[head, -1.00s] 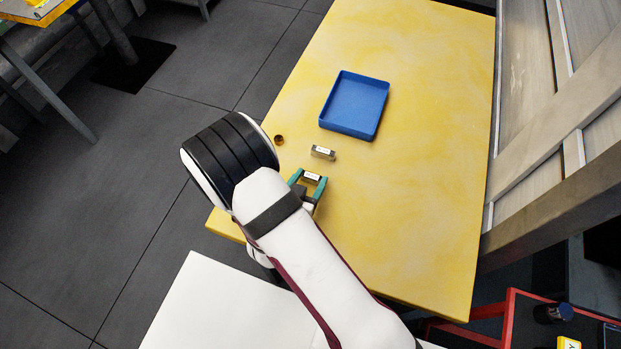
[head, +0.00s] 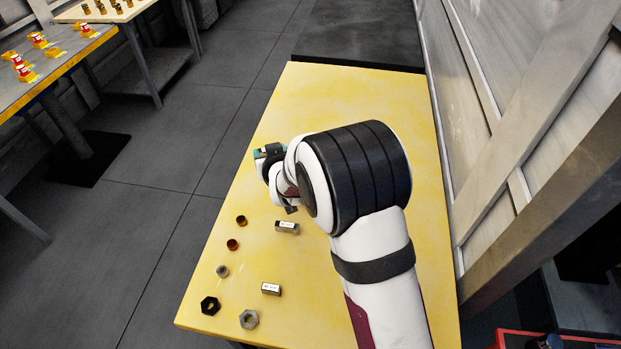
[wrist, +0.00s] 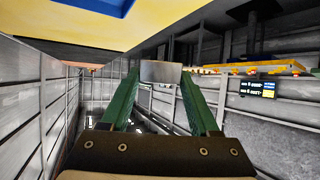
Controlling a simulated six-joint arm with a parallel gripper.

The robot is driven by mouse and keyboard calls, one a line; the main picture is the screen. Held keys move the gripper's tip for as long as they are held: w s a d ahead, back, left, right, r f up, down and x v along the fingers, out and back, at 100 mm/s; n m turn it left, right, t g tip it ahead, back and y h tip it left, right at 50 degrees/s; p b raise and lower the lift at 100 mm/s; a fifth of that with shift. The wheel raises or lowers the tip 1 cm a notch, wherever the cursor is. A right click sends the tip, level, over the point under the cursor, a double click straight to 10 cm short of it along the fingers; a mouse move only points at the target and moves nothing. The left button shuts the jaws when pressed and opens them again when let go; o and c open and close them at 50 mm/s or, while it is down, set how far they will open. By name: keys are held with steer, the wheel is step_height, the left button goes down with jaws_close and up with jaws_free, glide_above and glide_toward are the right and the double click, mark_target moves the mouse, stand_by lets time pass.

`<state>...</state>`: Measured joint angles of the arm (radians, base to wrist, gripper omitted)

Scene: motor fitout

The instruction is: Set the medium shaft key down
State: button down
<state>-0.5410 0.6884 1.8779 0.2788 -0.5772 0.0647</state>
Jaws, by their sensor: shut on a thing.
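My gripper (head: 267,152) is over the far left part of the yellow table in the head view, largely hidden by my arm. In the wrist view its green fingers (wrist: 160,75) are shut on a plain grey metal block, the shaft key (wrist: 161,72), held across the fingertips. No label on it can be read from here. Two other labelled metal keys lie on the table, one in the middle (head: 287,227) and one closer (head: 271,289); their labels are too small to read.
Two brown rings (head: 232,244), a small grey nut (head: 222,271), a black nut (head: 210,306) and a grey hex nut (head: 249,319) lie along the table's left side. A blue edge (wrist: 95,5) shows at the top of the wrist view. The yellow table's far end (head: 350,90) is clear.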

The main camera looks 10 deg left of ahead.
steer(key=w+d+f+n+g+y, duration=0.15)
steer(key=w+d, duration=0.25)
steer(key=d, duration=0.6)
steer(key=w+d+f+n+g+y, duration=0.15)
steer(key=w+d, duration=0.35)
steer(key=d, duration=0.5)
steer(key=shift+n+t, duration=0.3)
steer(key=shift+t, duration=0.1)
steer(key=a+f, duration=0.2)
steer(key=a, duration=0.1)
steer(key=w+a+f, duration=0.1)
steer(key=a+f, duration=0.1)
steer(key=a, duration=0.2)
steer(key=w+a+f, duration=0.1)
steer(key=a+f, duration=0.1)
steer(key=a, duration=0.1)
steer(key=shift+a+f, duration=0.25)
steer(key=shift+f, duration=0.15)
steer(key=f, duration=0.4)
steer(key=shift+a+f, duration=0.15)
steer(key=shift+a, duration=0.05)
steer(key=shift+f, duration=0.1)
steer(key=shift+c, duration=0.6)
jaws_free()
